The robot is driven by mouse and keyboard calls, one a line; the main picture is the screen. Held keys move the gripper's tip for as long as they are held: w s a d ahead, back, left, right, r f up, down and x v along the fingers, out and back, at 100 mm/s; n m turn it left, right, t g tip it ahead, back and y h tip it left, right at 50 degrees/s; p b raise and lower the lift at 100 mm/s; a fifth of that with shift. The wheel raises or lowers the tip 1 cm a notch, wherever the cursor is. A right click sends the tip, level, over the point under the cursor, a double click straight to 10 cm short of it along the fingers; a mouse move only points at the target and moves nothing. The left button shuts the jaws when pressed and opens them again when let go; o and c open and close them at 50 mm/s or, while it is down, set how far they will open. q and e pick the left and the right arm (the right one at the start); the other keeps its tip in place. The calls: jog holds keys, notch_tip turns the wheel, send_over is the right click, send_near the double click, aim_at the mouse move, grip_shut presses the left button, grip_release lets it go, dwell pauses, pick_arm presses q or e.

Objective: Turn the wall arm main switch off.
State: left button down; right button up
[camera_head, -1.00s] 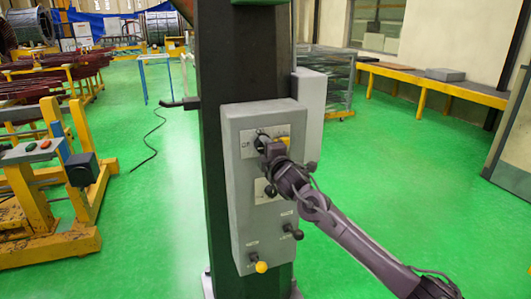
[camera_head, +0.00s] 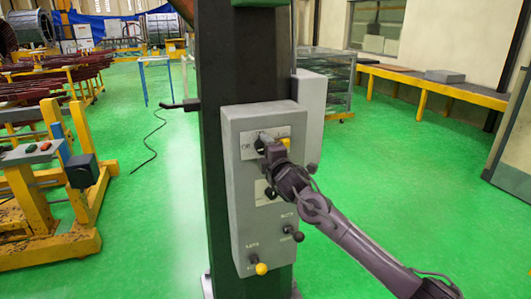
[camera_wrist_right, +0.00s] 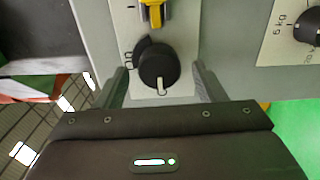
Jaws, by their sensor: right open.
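A grey control box (camera_head: 252,225) is mounted on a dark column. Its main switch (camera_head: 262,141) is a dark round knob on a light plate near the top, partly hidden by my right gripper (camera_head: 270,147). In the right wrist view the black knob (camera_wrist_right: 159,67) has a white mark at its lower edge, with partly readable lettering to its left. My right gripper (camera_wrist_right: 160,82) is open, with one finger on each side of the knob. Gaps show between fingers and knob. My left gripper is not in view.
Beside the knob is a yellow part (camera_wrist_right: 154,12). Lower on the box are a black-knobbed lever (camera_head: 297,236) and a yellow-knobbed lever (camera_head: 261,268). Another dark dial (camera_wrist_right: 308,26) shows at right. Green floor (camera_head: 375,170) is open around the column.

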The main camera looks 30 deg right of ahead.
jog(key=b+v, duration=0.2)
jog(key=v, duration=0.5)
jog(key=shift+s+b, duration=0.3)
jog(key=shift+b, duration=0.05)
